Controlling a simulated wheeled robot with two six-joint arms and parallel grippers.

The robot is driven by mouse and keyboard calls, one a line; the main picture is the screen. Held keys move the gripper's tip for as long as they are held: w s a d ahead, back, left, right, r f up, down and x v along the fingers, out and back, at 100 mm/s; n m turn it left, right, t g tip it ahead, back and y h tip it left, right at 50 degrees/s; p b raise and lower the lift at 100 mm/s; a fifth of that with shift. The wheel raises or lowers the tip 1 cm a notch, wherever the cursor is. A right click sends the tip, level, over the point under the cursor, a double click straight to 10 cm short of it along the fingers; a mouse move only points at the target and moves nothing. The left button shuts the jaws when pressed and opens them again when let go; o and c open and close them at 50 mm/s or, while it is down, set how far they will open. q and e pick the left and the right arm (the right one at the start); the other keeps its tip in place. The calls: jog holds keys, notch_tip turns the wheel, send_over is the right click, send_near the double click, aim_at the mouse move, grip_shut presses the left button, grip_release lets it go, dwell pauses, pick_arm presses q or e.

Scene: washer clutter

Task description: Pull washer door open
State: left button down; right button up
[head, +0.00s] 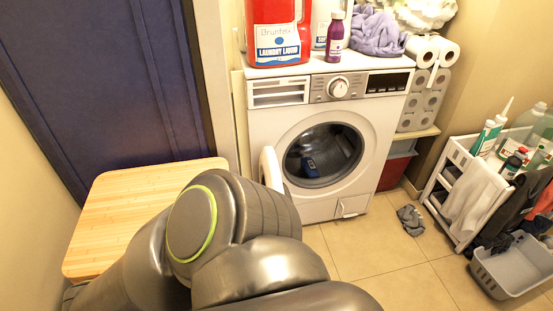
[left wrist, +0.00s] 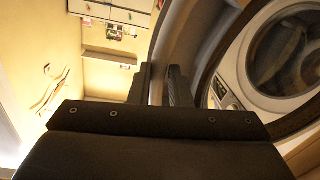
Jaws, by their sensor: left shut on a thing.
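The white washer (head: 255,125) stands against the back wall. Its round drum opening (head: 322,155) is uncovered, with something blue inside. The washer door (head: 270,168) stands swung out at the left of the opening, seen nearly edge-on, its lower part hidden by my left arm. In the left wrist view the door's curved rim (left wrist: 198,35) passes by the fingers of my left gripper (left wrist: 160,88), which are shut on it. The drum opening (left wrist: 278,52) shows at right there. My arm hides the left gripper in the head view. My right gripper is not in view.
A red detergent jug (head: 278,35), a purple bottle (head: 335,35) and towels (head: 378,35) sit on the washer. A wooden board top (head: 120,210) is at left. A grey cloth (head: 410,219) lies on the floor. A white cart (head: 445,190) and grey basket (head: 515,275) stand right.

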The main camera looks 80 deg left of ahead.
pick_arm(q)
jog(key=shift+a+r, duration=0.1)
jog(key=shift+a, duration=0.1)
jog(key=c, duration=1.4)
grip_release()
jog(key=shift+a, duration=0.1)
jog(key=shift+c, duration=0.2)
jog(key=shift+o, duration=0.5)
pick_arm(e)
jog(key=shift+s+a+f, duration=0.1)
pick_arm(q)
jog(key=s+d+b, duration=0.1)
jog(key=s, duration=1.1)
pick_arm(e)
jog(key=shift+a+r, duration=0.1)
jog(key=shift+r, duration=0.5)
pick_arm(q)
jog(key=shift+w, duration=0.1)
